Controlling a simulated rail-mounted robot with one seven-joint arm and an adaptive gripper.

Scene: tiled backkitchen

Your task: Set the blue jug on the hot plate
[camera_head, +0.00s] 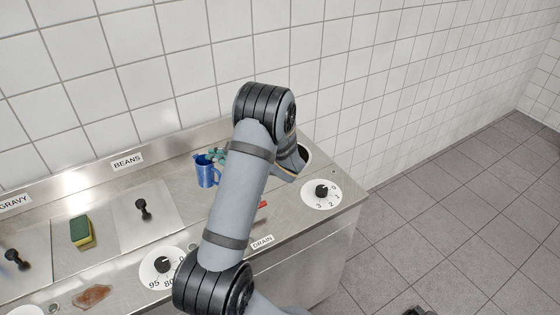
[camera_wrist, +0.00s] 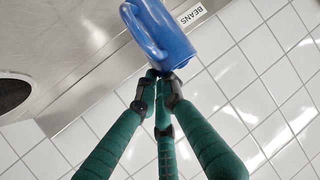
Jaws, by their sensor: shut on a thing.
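The blue jug (camera_head: 207,172) stands upright in the head view, left of my arm; whether its base touches the counter I cannot tell. My gripper (camera_head: 220,154) has teal fingers and is mostly hidden behind my arm in that view. In the wrist view, the fingertips (camera_wrist: 163,76) are closed together against the jug (camera_wrist: 165,38) at its edge. A dark round plate (camera_head: 305,154), apparently the hot plate, shows partly behind my arm at the counter's right end. A dark disc also shows at the left of the wrist view (camera_wrist: 12,94).
The steel counter (camera_head: 180,165) runs along the tiled wall. A dial (camera_head: 321,192) sits at its right end, another dial (camera_head: 162,265) at the front. A lid with a black knob (camera_head: 142,208) and a sponge (camera_head: 82,232) lie left. A small red item (camera_head: 262,205) shows beside my arm.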

